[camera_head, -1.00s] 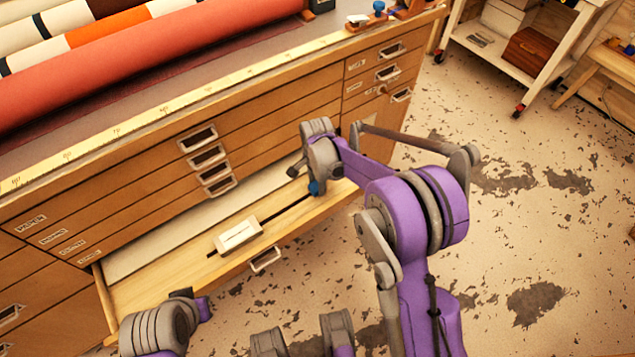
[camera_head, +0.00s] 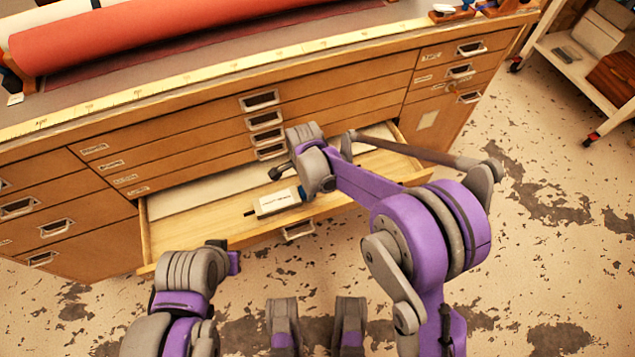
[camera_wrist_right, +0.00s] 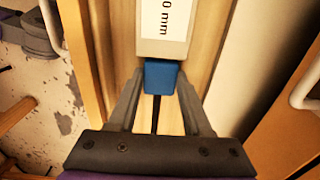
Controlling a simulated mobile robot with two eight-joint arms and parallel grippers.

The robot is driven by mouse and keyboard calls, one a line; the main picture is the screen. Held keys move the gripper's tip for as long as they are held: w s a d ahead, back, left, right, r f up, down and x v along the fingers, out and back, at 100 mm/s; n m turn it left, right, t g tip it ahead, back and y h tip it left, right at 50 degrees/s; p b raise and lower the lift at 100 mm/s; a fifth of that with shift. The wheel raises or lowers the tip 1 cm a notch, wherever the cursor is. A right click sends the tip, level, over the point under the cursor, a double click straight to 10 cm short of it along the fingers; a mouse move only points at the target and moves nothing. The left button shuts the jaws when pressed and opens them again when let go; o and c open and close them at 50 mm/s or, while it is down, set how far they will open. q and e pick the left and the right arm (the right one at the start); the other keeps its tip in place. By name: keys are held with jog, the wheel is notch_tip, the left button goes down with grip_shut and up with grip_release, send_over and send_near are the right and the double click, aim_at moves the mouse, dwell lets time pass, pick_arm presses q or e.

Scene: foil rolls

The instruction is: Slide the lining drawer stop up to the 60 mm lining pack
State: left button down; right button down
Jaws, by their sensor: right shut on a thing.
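The lining pack is a pale block (camera_head: 279,202) with a label, lying in the open drawer. In the right wrist view the pack (camera_wrist_right: 164,22) shows part of its label, ending in "0 mm". The drawer stop is a small blue block (camera_wrist_right: 161,76) over the dark slot (camera_wrist_right: 155,115) in the drawer's wooden strip. My right gripper (camera_wrist_right: 160,84) is shut on the stop. The stop's far face appears to meet the pack's near end, with no clear gap. In the head view my right wrist hides most of the stop.
The open drawer (camera_head: 190,238) belongs to a wooden cabinet with several shut drawers above. A red roll (camera_head: 200,30) lies on the cabinet top behind a yellow ruler edge (camera_head: 215,70). A white shelf cart (camera_head: 570,65) stands at the right. The speckled floor in front is clear.

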dwell(0.3)
jog(key=shift+c, duration=1.6)
grip_release()
jog(key=shift+r, duration=0.1)
notch_tip(320, 180, up, 11)
jog(key=p, duration=0.2)
jog(key=shift+f, duration=0.2)
